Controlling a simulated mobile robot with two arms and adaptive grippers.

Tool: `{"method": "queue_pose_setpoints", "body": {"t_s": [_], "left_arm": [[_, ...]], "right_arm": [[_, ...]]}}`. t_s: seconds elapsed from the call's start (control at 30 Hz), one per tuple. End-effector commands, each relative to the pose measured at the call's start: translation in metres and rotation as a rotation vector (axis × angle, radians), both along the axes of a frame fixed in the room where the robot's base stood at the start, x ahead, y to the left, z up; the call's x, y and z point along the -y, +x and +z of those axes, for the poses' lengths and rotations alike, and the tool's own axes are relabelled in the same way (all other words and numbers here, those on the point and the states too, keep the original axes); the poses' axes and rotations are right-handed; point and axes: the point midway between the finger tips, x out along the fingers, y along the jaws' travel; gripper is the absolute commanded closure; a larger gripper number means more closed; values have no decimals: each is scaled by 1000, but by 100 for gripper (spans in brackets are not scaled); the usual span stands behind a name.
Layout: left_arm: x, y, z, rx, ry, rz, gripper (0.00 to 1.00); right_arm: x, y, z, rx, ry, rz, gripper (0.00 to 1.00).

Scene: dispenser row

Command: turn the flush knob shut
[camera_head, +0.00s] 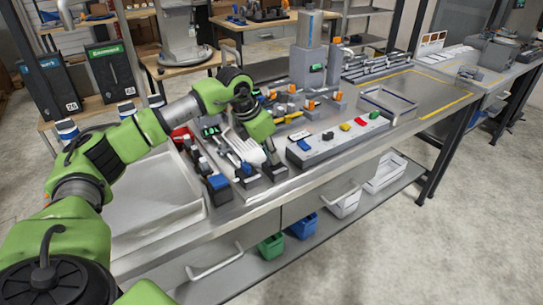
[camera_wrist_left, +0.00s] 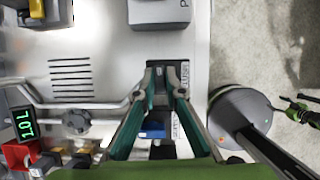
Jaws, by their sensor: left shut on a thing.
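My left gripper (camera_head: 272,163) reaches down over the steel bench, left of the grey button panel. In the left wrist view its two fingers (camera_wrist_left: 165,92) close in on a small dark part on a plate with a label strip, which I take for the flush knob (camera_wrist_left: 158,72). The fingers hide much of the knob, so its turn angle cannot be read. A blue-topped part (camera_wrist_left: 152,130) shows between the fingers, nearer the wrist. My right gripper is in neither view.
The grey button panel (camera_head: 335,143) stands close to the right of the gripper. A larger blue knob (camera_head: 218,182) stands to its left. A round grey knob (camera_wrist_left: 76,121) and a green-lit display (camera_wrist_left: 24,124) lie left in the wrist view. The bench's front edge is near.

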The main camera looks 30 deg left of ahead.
Motion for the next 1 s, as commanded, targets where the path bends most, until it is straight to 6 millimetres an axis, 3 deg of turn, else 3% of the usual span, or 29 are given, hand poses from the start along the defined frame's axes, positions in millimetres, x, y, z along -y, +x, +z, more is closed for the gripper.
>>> {"method": "queue_pose_setpoints", "body": {"t_s": [0.63, 0.7, 0.73, 1.0], "left_arm": [[-1, 0, 1, 0, 3, -53, 100], [-1, 0, 1, 0, 3, -53, 77], [-1, 0, 1, 0, 3, -53, 73], [-1, 0, 0, 0, 1, -53, 73]], "right_arm": [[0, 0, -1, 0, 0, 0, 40], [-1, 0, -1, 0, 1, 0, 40], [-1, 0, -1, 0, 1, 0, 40], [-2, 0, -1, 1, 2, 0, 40]]}}
